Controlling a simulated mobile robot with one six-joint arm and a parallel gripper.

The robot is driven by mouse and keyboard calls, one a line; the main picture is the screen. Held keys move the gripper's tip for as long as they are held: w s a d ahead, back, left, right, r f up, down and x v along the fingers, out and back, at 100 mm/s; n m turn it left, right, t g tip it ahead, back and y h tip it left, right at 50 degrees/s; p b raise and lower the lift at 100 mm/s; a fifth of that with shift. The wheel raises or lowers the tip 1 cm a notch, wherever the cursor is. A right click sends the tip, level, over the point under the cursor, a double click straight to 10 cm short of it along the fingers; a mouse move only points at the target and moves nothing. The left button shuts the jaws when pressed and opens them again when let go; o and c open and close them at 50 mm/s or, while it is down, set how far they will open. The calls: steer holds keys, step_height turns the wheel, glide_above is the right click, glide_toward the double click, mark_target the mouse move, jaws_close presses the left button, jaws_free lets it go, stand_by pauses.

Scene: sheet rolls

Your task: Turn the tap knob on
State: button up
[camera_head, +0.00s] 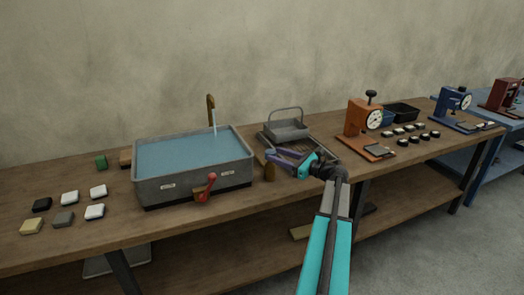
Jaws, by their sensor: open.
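A grey basin (158,190) full of blue water stands on the workbench. A brown tap (211,103) rises behind it, and a thin pale streak like running water shows below its spout. A red lever-like knob (206,189) sits on the basin's front wall between two small labels. It looks like the tap knob, but I cannot be sure. My gripper (272,157) is open, with purple fingers pointing left. It is to the right of the basin, apart from the red knob, and seems empty.
A brown upright piece (269,171) stands close to my fingers. A grey handled basket (287,130) sits behind my gripper on a tray. An orange dial machine (361,120) is to the right. Several small blocks (69,198) lie left of the basin on the wooden workbench (110,225).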

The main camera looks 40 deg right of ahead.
steer(key=w+a, duration=0.1)
steer(key=w, duration=0.6)
steer(key=shift+w+a+p, duration=0.2)
steer(key=shift+w+p, duration=0.15)
steer(key=shift+c, duration=0.4)
steer(key=c, duration=0.7)
